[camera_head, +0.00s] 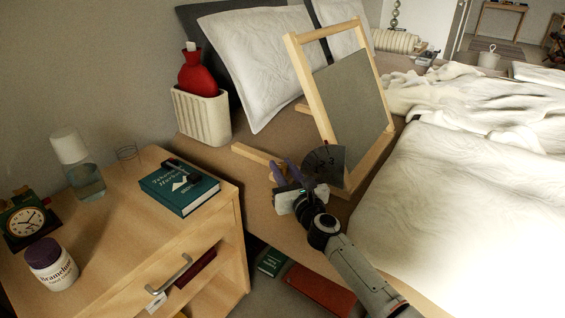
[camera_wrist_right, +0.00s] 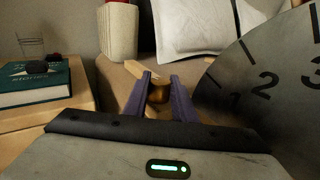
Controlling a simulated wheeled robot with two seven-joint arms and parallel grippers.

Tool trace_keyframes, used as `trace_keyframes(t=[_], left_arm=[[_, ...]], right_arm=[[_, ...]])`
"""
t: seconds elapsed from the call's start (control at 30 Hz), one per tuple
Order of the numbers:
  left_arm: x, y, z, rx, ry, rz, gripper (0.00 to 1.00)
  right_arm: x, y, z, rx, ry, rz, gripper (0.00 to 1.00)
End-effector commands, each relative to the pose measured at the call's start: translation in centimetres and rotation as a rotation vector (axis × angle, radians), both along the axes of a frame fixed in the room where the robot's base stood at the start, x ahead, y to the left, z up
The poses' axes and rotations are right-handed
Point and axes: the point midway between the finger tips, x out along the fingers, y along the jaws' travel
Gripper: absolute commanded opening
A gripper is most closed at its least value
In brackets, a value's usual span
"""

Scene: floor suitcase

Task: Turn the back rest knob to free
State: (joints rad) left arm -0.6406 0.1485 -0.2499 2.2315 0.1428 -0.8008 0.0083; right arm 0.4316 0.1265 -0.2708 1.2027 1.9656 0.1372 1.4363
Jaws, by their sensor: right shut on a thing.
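The back rest (camera_head: 350,107), a pale wooden frame with a grey panel, stands tilted on the bed beside the pillows. A dial plate shows dark in the head view (camera_head: 325,162); in the right wrist view the dial (camera_wrist_right: 270,85) fills the right side, with large numerals such as 2 and 3. My right gripper (camera_head: 281,172) is at the back rest's lower near side, beside the dial. In the wrist view its purple fingers (camera_wrist_right: 160,92) are shut on a round brass-coloured knob (camera_wrist_right: 159,93). The knob is hidden in the head view. My left gripper is not in view.
A wooden nightstand (camera_head: 110,235) at left holds a teal book (camera_head: 180,190), a clock (camera_head: 28,220), a jar (camera_head: 50,265) and a carafe (camera_head: 88,182). A ribbed white holder (camera_head: 203,117) with a red bottle stands behind. A white duvet (camera_head: 450,190) covers the right side.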

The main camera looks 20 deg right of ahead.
Motion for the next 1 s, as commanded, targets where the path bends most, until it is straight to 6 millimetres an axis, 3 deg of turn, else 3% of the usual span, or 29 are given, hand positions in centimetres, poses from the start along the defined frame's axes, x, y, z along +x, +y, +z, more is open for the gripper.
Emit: trace_keyframes(t=[0.3,0.8,0.83,0.9,1.0], left_arm=[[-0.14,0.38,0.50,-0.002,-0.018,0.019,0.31],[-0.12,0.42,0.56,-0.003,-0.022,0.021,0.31],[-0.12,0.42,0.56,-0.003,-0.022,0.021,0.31],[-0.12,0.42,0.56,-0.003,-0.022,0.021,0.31],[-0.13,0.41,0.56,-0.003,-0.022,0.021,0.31]], right_arm=[[-0.04,-0.02,-0.21,0.003,0.004,0.122,0.02],[-0.04,0.06,-0.27,0.003,0.004,0.143,0.02],[-0.04,0.06,-0.27,0.003,0.004,0.143,0.29],[-0.04,0.06,-0.26,0.003,0.004,0.143,0.41],[-0.02,0.05,-0.20,0.002,0.003,0.142,0.43]])
